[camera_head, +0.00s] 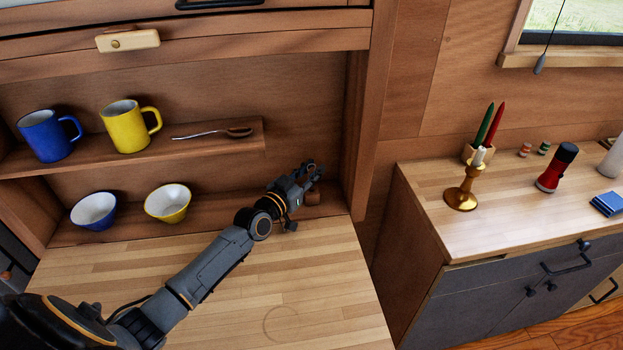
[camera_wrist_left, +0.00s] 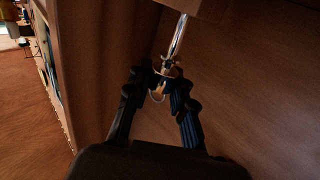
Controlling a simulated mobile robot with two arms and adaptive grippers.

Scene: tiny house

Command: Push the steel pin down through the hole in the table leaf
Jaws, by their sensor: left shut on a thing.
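The table leaf (camera_head: 335,275) is the light striped wooden surface in front of the shelves in the head view. My left gripper (camera_head: 313,170) is over its far right corner, near the lower shelf. In the left wrist view the gripper (camera_wrist_left: 163,88) is shut on the head end of the steel pin (camera_wrist_left: 178,38), where a wire loop hangs. The shiny shaft points away from the fingers toward a wooden edge at the top. I cannot make out the pin in the head view, and the hole is not visible. My right gripper is not in view.
A blue bowl (camera_head: 94,211) and a yellow bowl (camera_head: 168,203) stand on the lower shelf, with mugs and a spoon (camera_head: 212,133) above. The leaf is clear. A counter (camera_head: 430,205) with a candlestick stands to the right.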

